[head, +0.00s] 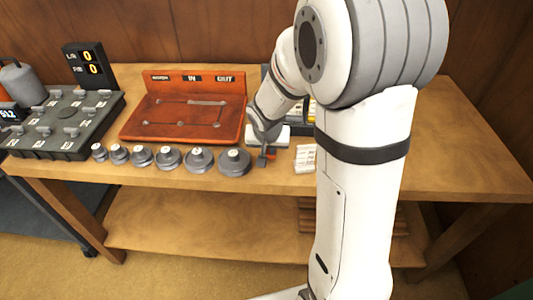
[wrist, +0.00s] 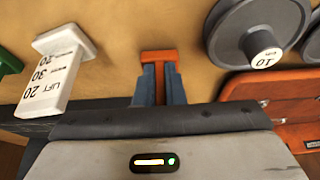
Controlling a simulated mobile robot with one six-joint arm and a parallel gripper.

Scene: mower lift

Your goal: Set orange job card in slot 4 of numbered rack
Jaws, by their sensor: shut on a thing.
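The orange job card (wrist: 158,57) shows in the wrist view as a small orange T-shaped piece between my gripper's two blue-grey fingers. My gripper (wrist: 160,83) is shut on it over the wooden bench top. In the head view my gripper (head: 266,150) is at the bench's front part, with the orange card (head: 262,161) at its tip. I cannot tell whether the card touches the bench. No numbered rack slots can be made out; my arm hides much of the bench's middle in the head view.
A white printed card (wrist: 50,75) stands left in the wrist view, a green piece (wrist: 8,62) beyond it. Round grey weights (head: 234,162) line the front edge, left of my gripper in the head view. A red tray (head: 180,130) lies behind them. The bench's right side (head: 450,150) is clear.

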